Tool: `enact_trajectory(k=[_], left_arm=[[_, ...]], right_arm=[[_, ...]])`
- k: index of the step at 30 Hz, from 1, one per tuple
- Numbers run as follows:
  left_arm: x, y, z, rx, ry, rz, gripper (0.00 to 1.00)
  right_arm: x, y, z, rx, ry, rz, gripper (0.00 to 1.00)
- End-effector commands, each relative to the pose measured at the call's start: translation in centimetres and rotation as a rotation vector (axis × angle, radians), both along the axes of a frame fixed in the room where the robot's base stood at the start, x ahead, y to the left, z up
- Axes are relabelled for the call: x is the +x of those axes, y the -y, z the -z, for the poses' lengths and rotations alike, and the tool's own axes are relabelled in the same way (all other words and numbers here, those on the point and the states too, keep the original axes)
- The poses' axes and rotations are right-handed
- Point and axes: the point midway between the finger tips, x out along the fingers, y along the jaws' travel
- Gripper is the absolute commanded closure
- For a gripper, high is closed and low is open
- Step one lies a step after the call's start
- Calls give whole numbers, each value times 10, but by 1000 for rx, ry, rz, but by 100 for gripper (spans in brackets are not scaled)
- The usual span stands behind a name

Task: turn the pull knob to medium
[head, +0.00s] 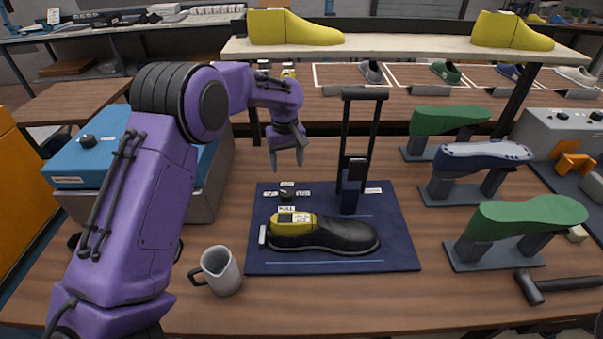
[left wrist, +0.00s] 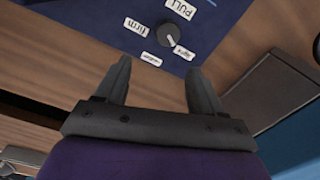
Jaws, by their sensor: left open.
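The pull knob (head: 287,195) is a small dark dial on the back left of the blue mat (head: 400,240), with white labels around it. In the left wrist view the knob (left wrist: 168,36) sits among labels reading "PULL" (left wrist: 180,8), "firm" (left wrist: 137,27), "medium" (left wrist: 152,60) and "light" (left wrist: 184,52). Its pale pointer seems to aim toward "light". My left gripper (head: 286,166) is open and empty, pointing down above and behind the knob, apart from it. In the left wrist view the knob lies beyond the open fingers (left wrist: 158,68). My right gripper is not in view.
A black shoe with a yellow last (head: 330,235) lies on the mat in front of the knob. A dark post with a frame (head: 353,180) stands right of it. A grey mug (head: 220,270) is left of the mat. Lasts on stands (head: 520,215) fill the right side.

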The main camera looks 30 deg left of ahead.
Motion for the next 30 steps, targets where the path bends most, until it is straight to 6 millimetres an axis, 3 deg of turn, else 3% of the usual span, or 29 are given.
enact_trajectory(k=[5,13,18,27,30], left_arm=[[-11,0,14,-2,8,0,32],[-7,-2,77,-1,-1,-4,32],[0,-2,103,0,-7,-3,32],[2,-2,110,-1,-8,-3,32],[1,-2,109,-1,-8,-5,64]], right_arm=[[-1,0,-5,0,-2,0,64],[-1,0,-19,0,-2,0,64],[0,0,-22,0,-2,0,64],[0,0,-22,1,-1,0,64],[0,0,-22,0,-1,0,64]])
